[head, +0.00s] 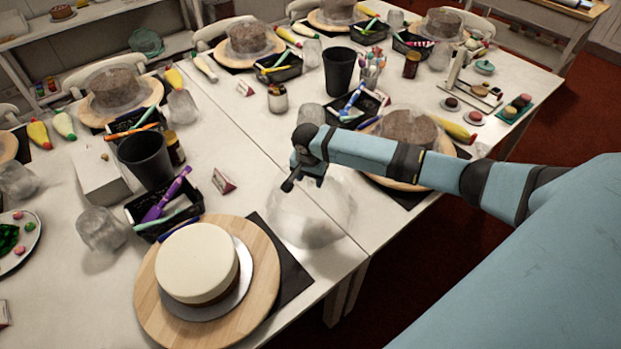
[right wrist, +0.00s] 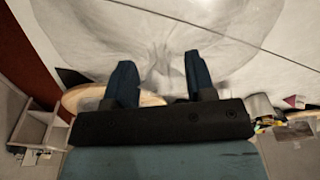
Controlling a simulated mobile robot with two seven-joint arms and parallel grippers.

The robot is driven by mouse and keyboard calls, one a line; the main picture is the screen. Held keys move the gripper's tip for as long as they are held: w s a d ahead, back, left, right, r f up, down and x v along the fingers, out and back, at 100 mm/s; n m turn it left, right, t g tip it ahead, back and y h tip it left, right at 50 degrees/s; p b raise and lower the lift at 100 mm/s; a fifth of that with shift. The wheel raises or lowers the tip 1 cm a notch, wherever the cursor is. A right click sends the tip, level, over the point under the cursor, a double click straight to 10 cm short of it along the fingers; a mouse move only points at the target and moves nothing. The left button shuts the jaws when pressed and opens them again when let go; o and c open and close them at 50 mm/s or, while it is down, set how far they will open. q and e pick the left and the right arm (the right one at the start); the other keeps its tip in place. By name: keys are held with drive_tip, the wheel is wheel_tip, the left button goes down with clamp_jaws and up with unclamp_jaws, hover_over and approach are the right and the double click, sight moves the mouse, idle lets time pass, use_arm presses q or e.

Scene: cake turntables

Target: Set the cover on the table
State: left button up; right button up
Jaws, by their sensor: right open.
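The clear dome cover (head: 312,215) sits on the white table (head: 262,140), near the seam between tabletops and to the right of the front turntable. In the right wrist view the cover (right wrist: 160,30) fills the area ahead of the fingers. My right gripper (head: 290,184) is at the cover's upper left in the head view. Its two fingers (right wrist: 160,78) are apart with nothing held between them. I cannot tell whether they touch the cover. My left gripper is not in view.
A cream-topped cake (head: 197,258) stands uncovered on the wooden turntable (head: 150,318) at the front. A dark mat (head: 288,270) lies beside it. A black tray of tools (head: 165,208), black cups (head: 146,158) and several covered cakes (head: 405,133) crowd the table. The table's front edge is near the cover.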

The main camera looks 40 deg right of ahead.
wheel_tip(320, 180, up, 11)
drive_tip(key=a, duration=0.1)
drive_tip(key=s+a+f+n+t+y, duration=0.4)
drive_tip(key=s+a+f+n, duration=0.4)
drive_tip(key=s+a+f, duration=0.45)
drive_tip(key=s+a+f+n+t, duration=0.1)
drive_tip(key=s+n+t, duration=0.2)
drive_tip(key=s, duration=0.4)
drive_tip(key=s+a+f+n+t, duration=0.1)
drive_tip(key=s+a+n+t, duration=0.1)
drive_tip(key=s, duration=0.5)
drive_tip(key=shift+s+a+n+t, duration=0.2)
drive_tip(key=shift+a+n+t, duration=0.1)
drive_tip(key=shift+n+t, duration=0.4)
drive_tip(key=shift+y, duration=0.3)
